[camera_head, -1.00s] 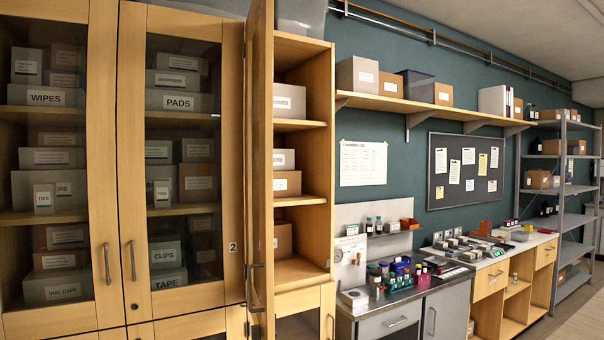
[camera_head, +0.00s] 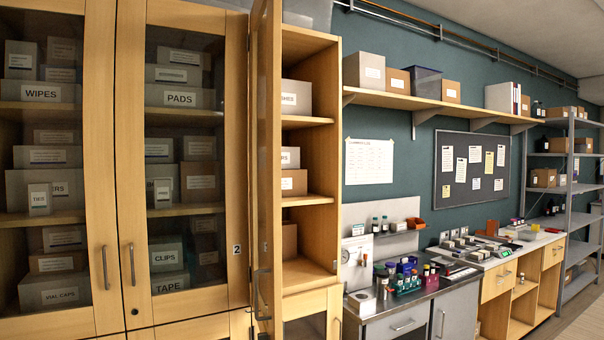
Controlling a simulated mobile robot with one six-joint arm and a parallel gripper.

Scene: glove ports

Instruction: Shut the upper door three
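An upper cabinet door (camera_head: 264,150) with a wooden frame and a glass pane stands open, swung out toward me and seen nearly edge-on. Its bar handle (camera_head: 262,293) is low on the door. Behind it is the open cabinet section (camera_head: 310,212), with boxes on its shelves. The hinge side of the door and any number on it cannot be made out. The door to its left carries a label "2" (camera_head: 237,250) and is shut. My gripper is not in view.
Two shut glass doors with handles (camera_head: 132,264) fill the left. A lower wooden door (camera_head: 308,325) sits under the open section. To the right are a metal-topped bench (camera_head: 425,302) with bottles, a wall shelf (camera_head: 420,103), a dark notice board (camera_head: 471,172) and a grey rack (camera_head: 570,190).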

